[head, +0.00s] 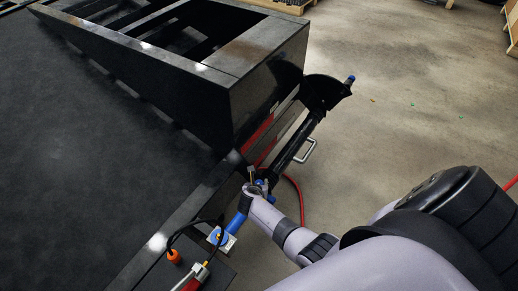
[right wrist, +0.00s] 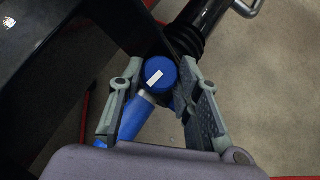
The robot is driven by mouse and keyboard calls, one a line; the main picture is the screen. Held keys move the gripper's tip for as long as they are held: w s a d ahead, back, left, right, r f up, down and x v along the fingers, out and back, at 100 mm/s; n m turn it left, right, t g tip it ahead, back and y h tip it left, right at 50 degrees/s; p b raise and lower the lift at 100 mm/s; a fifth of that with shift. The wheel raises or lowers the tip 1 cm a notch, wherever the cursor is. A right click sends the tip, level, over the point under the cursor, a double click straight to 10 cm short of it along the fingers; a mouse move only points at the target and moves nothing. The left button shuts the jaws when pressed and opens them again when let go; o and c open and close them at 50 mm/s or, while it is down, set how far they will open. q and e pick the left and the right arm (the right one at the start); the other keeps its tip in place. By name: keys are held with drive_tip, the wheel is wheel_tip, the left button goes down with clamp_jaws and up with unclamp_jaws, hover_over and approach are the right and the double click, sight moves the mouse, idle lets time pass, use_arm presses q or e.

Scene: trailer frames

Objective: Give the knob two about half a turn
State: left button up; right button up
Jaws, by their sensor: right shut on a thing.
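A round blue knob (right wrist: 158,72) with a white stripe on its face sits between the fingers of my right gripper (right wrist: 160,85) in the right wrist view. The gripper is shut on this knob, one finger on each side. In the head view my right gripper (head: 257,186) is at the side of the black trailer frame, and the knob is mostly hidden by it. I cannot read any number on the knob. My left gripper is not in view.
A blue tube (head: 237,222) runs below the gripper. A black cylinder (head: 293,140) with a metal handle (head: 307,151) rises beside it. A red hose (head: 299,198) hangs close by. The trailer frame (head: 265,85) stands to the left; open concrete floor (head: 420,100) lies right.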

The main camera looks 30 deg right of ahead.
drive_tip(key=shift+w+a+m+g+h+b, duration=0.1)
drive_tip(key=shift+m+g+h+b, duration=0.45)
drive_tip(key=shift+m, duration=0.5)
drive_tip(key=shift+w+a+m+g+h+b, duration=0.1)
drive_tip(key=shift+m+g+h+b, duration=0.35)
drive_tip(key=shift+m+g, duration=0.45)
drive_tip(key=shift+d+m, duration=0.1)
drive_tip(key=shift+m, duration=0.15)
drive_tip(key=o, duration=1.1)
drive_tip(key=shift+o, duration=0.2)
